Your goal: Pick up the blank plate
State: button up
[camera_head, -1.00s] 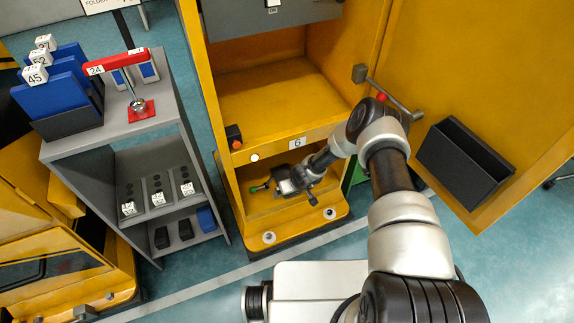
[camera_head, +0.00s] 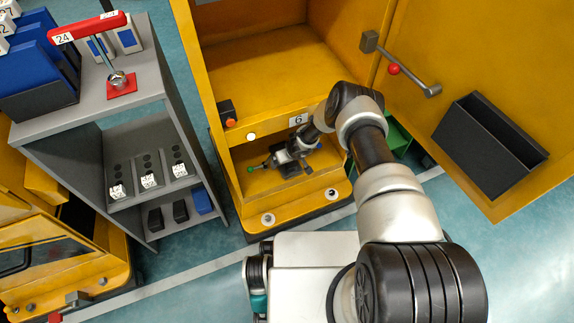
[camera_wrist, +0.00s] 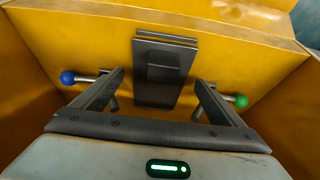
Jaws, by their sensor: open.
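A dark grey plate (camera_wrist: 158,94), probably the blank plate, shows in the wrist view against a yellow wall in the lower bay, with a raised block on its face. I see no marking on it. My gripper (camera_wrist: 160,79) is open, with one finger on each side of the plate. The plate shows between and beyond the fingers, and I cannot tell whether they touch it. In the head view my gripper (camera_head: 291,160) is inside the lower bay of the yellow cabinet (camera_head: 215,172); the arm hides part of the bay.
A blue knob (camera_wrist: 67,78) and a green knob (camera_wrist: 241,101) on metal rods flank the fingers closely. The open yellow door (camera_head: 475,60) with a black bin (camera_head: 492,145) stands right. A grey shelf (camera_head: 135,90) stands left. Bay walls enclose the gripper.

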jog(key=shift+w+f, duration=0.15)
jog(key=shift+f, duration=0.05)
jog(key=shift+c, duration=0.2)
jog(key=c, duration=1.4)
jog(key=shift+c, duration=0.4)
jog(key=shift+r, duration=0.15)
